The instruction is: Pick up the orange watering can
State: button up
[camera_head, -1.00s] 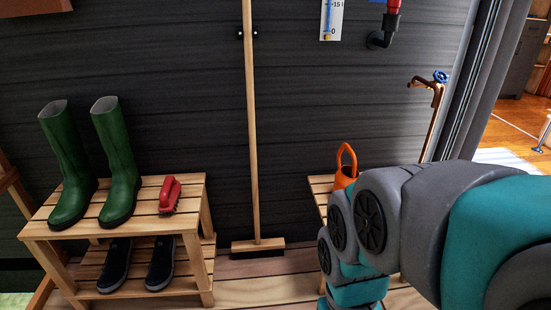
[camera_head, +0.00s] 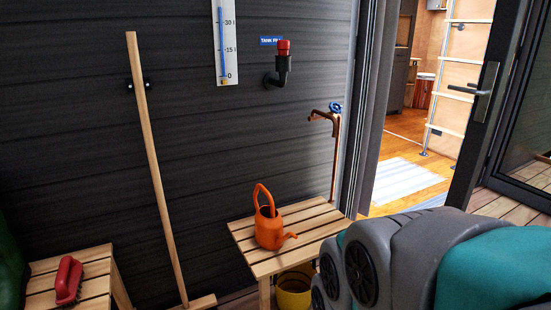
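The orange watering can (camera_head: 268,228) stands upright on a slatted wooden bench (camera_head: 245,237) against the dark plank wall. Its looped handle rises at the top and its short spout points to the right. My arm's grey and teal links fill the lower right, in front of the bench's right corner and apart from the can in the picture. My gripper is not visible in this view.
A yellow bucket (camera_head: 293,292) sits under the bench. A broom (camera_head: 153,165) leans on the wall to the left. A red brush (camera_head: 68,280) lies on another slatted bench (camera_head: 97,268). A copper tap (camera_head: 335,150) stands behind the bench, beside an open doorway with a glass door (camera_head: 527,140).

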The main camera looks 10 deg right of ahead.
aim_at(269, 222)
jog(key=i+l+u, duration=0.1)
jog(key=u, duration=1.1)
jog(key=l+u, duration=0.45)
jog(key=l, duration=0.35)
jog(key=k+l+u, duration=0.1)
jog(key=l+u, duration=0.35)
jog(key=l, duration=0.65)
jog(key=k+l, duration=0.15)
jog(key=l, duration=0.2)
jog(key=u, duration=0.05)
